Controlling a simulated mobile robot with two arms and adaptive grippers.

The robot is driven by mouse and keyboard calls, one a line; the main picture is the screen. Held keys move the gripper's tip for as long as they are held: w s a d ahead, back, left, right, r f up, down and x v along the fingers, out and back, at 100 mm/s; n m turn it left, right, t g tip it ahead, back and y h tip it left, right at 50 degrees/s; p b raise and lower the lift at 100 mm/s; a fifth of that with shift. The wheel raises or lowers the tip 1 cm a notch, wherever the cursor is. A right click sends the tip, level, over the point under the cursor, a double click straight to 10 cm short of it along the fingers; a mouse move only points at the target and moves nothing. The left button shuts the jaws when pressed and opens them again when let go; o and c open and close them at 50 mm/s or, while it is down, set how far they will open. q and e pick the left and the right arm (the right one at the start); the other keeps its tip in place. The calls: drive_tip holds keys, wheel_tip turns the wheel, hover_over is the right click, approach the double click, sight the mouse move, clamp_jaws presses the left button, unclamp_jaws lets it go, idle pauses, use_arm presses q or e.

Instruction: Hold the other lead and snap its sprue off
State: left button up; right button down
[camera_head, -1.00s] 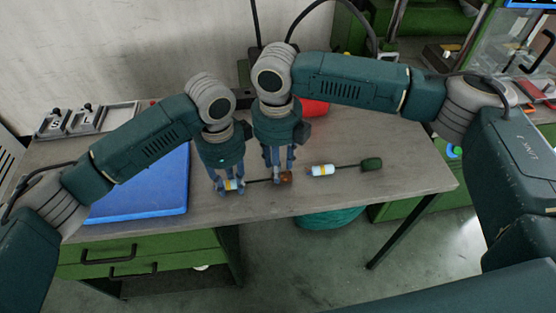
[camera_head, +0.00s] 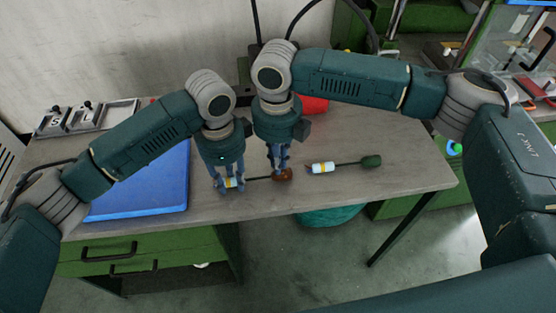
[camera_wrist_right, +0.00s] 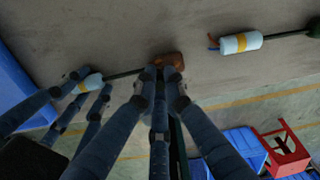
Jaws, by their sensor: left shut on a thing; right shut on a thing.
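One lead lies between my grippers: a white sleeve with a yellow band (camera_head: 231,183), a thin dark rod (camera_head: 259,178) and a brown end piece (camera_head: 284,175). My left gripper (camera_head: 228,188) is shut on the white sleeve. My right gripper (camera_head: 279,175) is shut on the brown end piece. In the right wrist view the brown piece (camera_wrist_right: 168,61) is at my right fingertips, partly hidden, with the rod still reaching it. A second lead, with a white sleeve (camera_head: 321,168) and a dark green end (camera_head: 371,161), lies free on the table to the right.
A blue mat (camera_head: 140,190) lies left of my left gripper on the wooden table (camera_head: 410,180). Grey fixtures (camera_head: 85,117) stand at the back left. A red object (camera_head: 314,105) sits behind my right gripper. The table's front edge is close to both grippers.

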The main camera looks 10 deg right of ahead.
drive_tip(key=shift+d+r, duration=0.1)
drive_tip(key=shift+d, duration=0.05)
drive_tip(key=shift+r, duration=0.1)
drive_tip(key=shift+r, duration=2.9)
use_arm(q)
drive_tip(key=o, duration=1.2)
drive_tip(key=shift+r, duration=0.1)
wheel_tip(320, 180, up, 12)
